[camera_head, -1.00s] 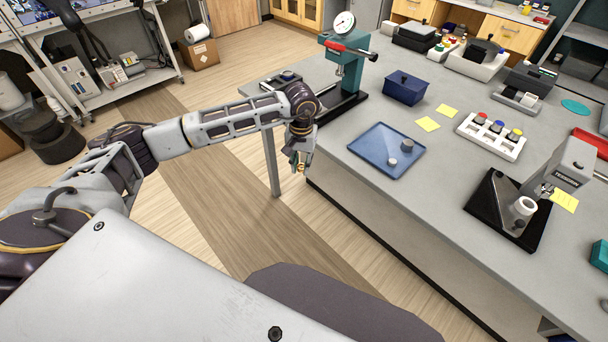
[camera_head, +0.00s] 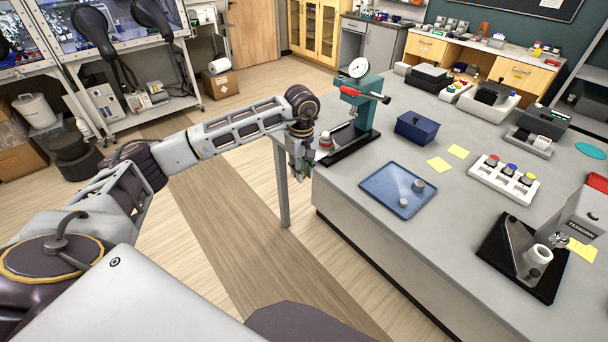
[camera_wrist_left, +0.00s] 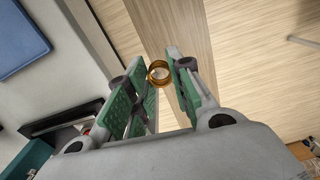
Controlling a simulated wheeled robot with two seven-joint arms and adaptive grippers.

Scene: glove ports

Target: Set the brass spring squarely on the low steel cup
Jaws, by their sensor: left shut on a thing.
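The brass spring (camera_wrist_left: 159,72) shows as a small coiled ring between the fingertips of my left gripper (camera_wrist_left: 165,80) in the left wrist view. That gripper is shut on it, above the floor beside the table edge. In the head view my left gripper (camera_head: 299,172) hangs at the left edge of the table, and the spring is hard to make out. Two small steel cylinders stand on the blue tray (camera_head: 376,188): a taller one (camera_head: 418,186) and a lower one (camera_head: 404,201), which looks like the low steel cup. The gripper is apart from both. My right gripper is not in view.
A teal press with a dial (camera_head: 363,103) stands behind my left gripper. A blue lidded box (camera_head: 416,128) and yellow notes (camera_head: 438,165) lie beyond the tray. A white rack (camera_head: 503,180) and a black-based device (camera_head: 520,262) stand to the right. Bare table surrounds the tray.

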